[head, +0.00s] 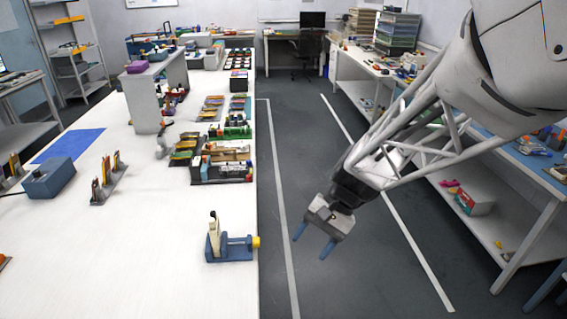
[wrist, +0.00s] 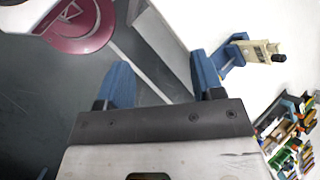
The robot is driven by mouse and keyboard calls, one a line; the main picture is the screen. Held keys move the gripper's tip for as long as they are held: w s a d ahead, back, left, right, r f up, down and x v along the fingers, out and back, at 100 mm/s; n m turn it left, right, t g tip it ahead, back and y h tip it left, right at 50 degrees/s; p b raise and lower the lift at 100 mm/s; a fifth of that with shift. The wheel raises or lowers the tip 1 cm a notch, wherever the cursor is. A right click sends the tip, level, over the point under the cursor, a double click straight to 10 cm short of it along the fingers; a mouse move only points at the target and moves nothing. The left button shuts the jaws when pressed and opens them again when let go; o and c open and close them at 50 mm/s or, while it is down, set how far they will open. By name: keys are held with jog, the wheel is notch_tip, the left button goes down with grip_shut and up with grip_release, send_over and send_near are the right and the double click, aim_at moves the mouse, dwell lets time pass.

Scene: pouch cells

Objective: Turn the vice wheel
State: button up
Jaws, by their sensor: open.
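A small blue vice (head: 233,246) stands at the right edge of the white table in the head view. Its yellow wheel (head: 256,242) faces right, over the table edge. A cream upright piece (head: 214,228) with a dark tip stands at the vice's left end. My gripper (head: 313,241) is open and empty, over the floor, to the right of the wheel and apart from it. In the wrist view my two blue fingers (wrist: 163,80) are spread. The blue vice (wrist: 232,56) and cream piece (wrist: 262,51) show beyond the right finger; I cannot make out the wheel there.
The white table (head: 160,285) has free room left of and in front of the vice. Trays of parts (head: 222,164) stand farther back along its right edge. The grey floor aisle (head: 300,140) is clear. A blue-topped bench (head: 535,165) runs along the right.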

jog(key=shift+w+f, duration=0.1)
jog(key=m+t+y, duration=0.4)
jog(key=m+y, duration=0.7)
send_near(256, 242)
jog(key=shift+w+a+f, duration=0.35)
jog(key=shift+w+f, duration=0.35)
jog(key=shift+a, duration=0.15)
jog(key=a, duration=0.7)
jog(key=shift+a, duration=0.25)
jog(key=c, duration=0.9)
